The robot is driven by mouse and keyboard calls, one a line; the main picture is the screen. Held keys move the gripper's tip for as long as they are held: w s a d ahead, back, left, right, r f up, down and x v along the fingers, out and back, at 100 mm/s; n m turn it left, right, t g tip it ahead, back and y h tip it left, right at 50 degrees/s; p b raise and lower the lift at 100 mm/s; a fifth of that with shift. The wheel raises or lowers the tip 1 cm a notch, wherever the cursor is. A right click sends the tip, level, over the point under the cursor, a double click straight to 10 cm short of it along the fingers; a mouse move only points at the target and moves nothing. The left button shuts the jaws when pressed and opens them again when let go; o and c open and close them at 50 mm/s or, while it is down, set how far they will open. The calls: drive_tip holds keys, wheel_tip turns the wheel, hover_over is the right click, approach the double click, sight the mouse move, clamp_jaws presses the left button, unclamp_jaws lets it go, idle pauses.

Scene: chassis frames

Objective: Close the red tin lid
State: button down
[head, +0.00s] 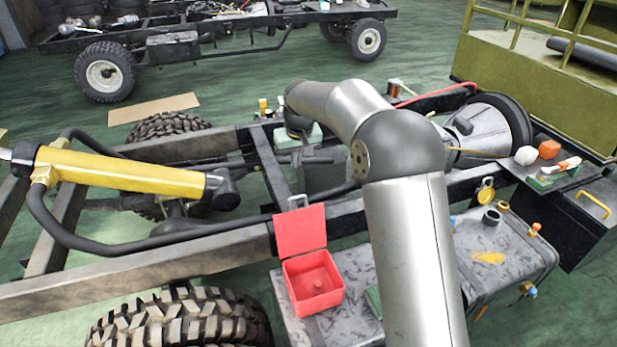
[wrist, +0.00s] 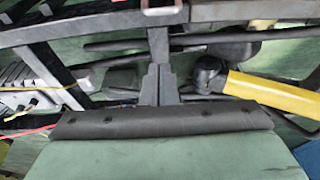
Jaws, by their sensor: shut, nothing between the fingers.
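The red tin (head: 313,288) sits on the grey patterned tank top at the lower middle of the head view. Its lid (head: 301,231) is hinged at the back edge and stands open, tilted up. The tin does not show in the wrist view.
A yellow cylinder (head: 120,173) with a black hose lies left over the chassis rails. A large tyre (head: 180,322) is left of the tin. A yellow ring (head: 486,192) and small fittings stand on the tank to the right. My forearm covers part of the tank.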

wheel_tip(320, 180, down, 10)
drive_tip(key=p, duration=0.3)
drive_tip(key=shift+s+r+p, duration=0.25)
drive_tip(key=shift+p, duration=0.1)
idle(0.4)
